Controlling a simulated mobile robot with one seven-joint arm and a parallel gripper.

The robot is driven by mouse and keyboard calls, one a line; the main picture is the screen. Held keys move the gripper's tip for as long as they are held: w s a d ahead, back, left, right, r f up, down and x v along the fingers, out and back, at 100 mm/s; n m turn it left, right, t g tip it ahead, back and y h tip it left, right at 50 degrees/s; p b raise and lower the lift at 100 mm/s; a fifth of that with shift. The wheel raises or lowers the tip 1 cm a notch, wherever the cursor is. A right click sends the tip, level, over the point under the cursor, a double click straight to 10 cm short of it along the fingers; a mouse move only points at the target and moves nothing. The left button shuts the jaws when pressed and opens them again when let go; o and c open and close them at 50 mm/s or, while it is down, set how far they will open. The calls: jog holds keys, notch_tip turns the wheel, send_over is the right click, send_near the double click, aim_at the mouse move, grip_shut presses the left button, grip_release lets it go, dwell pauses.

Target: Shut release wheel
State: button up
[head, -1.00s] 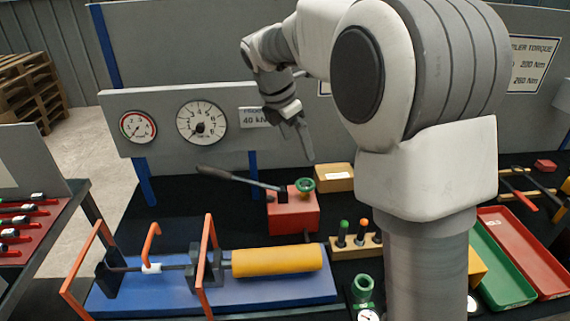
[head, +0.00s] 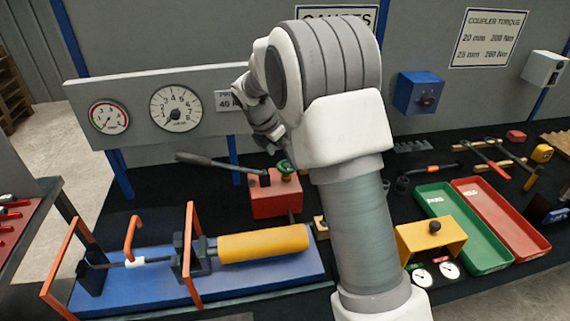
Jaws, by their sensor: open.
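The release wheel (head: 284,166) is a small green handwheel on top of the red pump block (head: 274,198), with the long grey pump lever (head: 215,163) reaching to the left. My gripper (head: 272,150) hangs above and just left of the wheel, partly in front of the gauge panel. The fingers are small and dark here, but they look apart with nothing between them. I cannot tell whether they touch the wheel. My own arm stands right of the block and hides what lies behind it.
A blue jack bed with a yellow cylinder (head: 264,244) and orange guards (head: 192,250) lies in front. Two dials (head: 176,108) sit on the grey panel behind. Green (head: 459,228) and red (head: 500,224) trays and a yellow bracket (head: 430,238) stand right of my arm.

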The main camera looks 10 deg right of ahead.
aim_at(286, 165)
jog(key=shift+x, duration=2.05)
jog(key=c, duration=1.4)
jog(key=shift+o, duration=0.2)
